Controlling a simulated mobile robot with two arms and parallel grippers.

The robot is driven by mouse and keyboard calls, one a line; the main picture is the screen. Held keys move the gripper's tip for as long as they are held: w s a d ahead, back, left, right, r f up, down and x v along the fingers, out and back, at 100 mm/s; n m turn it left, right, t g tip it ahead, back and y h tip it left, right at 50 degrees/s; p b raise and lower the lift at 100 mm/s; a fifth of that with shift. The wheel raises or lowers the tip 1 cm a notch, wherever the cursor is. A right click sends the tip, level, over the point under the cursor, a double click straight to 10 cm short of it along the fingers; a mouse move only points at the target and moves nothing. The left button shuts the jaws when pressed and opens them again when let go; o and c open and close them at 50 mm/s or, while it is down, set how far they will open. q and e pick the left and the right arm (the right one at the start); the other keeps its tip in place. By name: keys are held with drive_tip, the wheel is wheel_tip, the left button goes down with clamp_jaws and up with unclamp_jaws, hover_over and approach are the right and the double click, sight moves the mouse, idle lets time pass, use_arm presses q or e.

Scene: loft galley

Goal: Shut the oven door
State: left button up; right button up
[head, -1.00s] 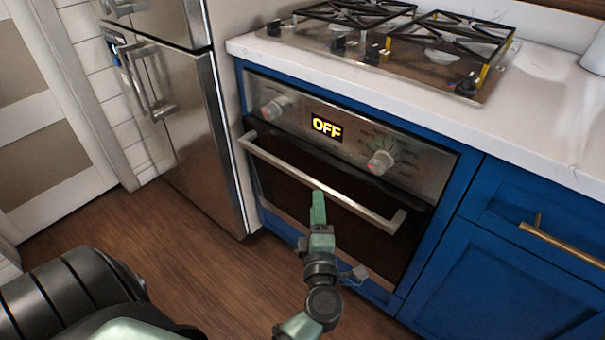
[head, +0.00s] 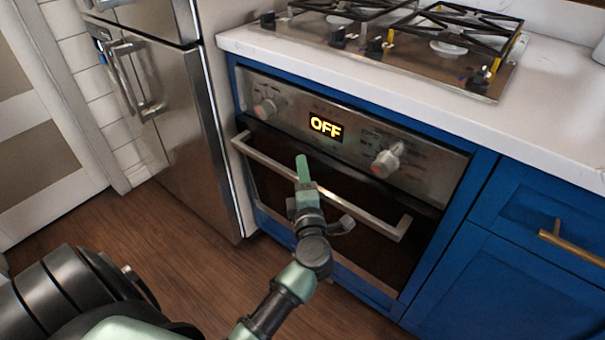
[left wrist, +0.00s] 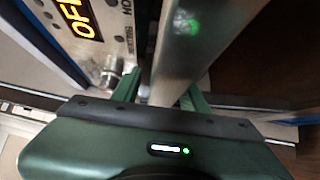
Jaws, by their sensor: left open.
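The oven door (head: 275,184) is a dark glass panel under a steel control panel. It looks upright and shut or nearly so in the blue cabinet; I cannot tell whether a small gap remains. Its silver bar handle (head: 367,219) runs across the upper part. My left gripper (head: 303,172) is at the handle, left of its middle, and hides part of it. In the left wrist view the gripper (left wrist: 163,92) is open, with a finger on each side of the handle bar (left wrist: 187,50); contact is unclear. My right gripper is not in view.
The control panel has two knobs and a display (head: 326,127) reading OFF. A gas cooktop (head: 400,48) sits in the white counter (head: 540,110) above. A steel fridge (head: 190,140) stands close on the left; blue cabinets (head: 520,270) are on the right. Wooden floor is clear in front.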

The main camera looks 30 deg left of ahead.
use_arm(q)
clamp_jaws()
idle(1.4)
